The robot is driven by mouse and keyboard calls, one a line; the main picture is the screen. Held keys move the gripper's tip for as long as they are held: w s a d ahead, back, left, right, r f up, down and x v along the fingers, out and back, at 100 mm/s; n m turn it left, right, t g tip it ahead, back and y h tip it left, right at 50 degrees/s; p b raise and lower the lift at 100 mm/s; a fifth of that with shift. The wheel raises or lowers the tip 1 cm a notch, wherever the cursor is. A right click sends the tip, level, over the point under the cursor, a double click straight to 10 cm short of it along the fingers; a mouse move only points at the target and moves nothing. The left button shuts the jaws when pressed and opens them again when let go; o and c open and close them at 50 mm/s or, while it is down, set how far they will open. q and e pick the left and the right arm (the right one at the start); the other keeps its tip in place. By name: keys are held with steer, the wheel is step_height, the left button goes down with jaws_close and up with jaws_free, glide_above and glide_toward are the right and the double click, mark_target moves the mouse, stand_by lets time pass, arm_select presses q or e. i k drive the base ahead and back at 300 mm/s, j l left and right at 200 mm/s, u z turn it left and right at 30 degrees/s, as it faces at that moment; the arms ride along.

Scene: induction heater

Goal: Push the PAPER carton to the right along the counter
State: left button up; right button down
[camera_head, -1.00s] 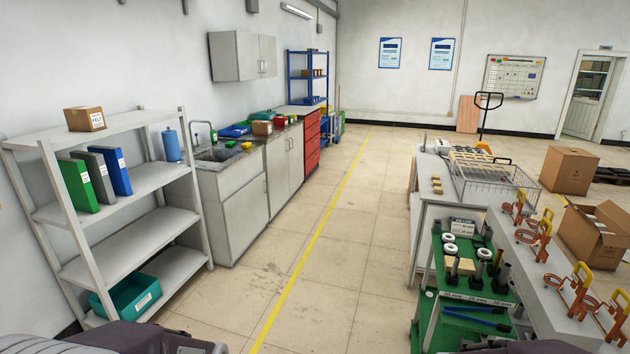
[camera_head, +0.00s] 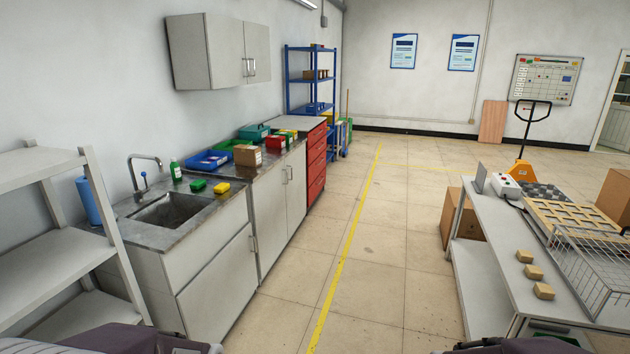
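A small brown carton (camera_head: 247,155) with a white label stands on the dark counter (camera_head: 167,240), right of the sink. The label is too small to read, so I cannot tell whether it says PAPER. A blue tray is to its left and a red bin to its right. My grippers do not show. Only parts of my own arms show at the bottom edge, far from the carton.
A grey shelf (camera_head: 45,175) stands at left, a work table (camera_head: 480,262) at right. The floor aisle between is clear.

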mark_target(249, 156)
steer(key=i+l+u, duration=0.2)
steer(key=i, duration=2.15)
steer(key=i+u, duration=0.3)
steer(key=i+l+u, duration=0.3)
steer(key=i, duration=0.2)
steer(key=i+l+u, duration=0.15)
steer(key=i+u, duration=0.15)
steer(key=i, duration=0.1)
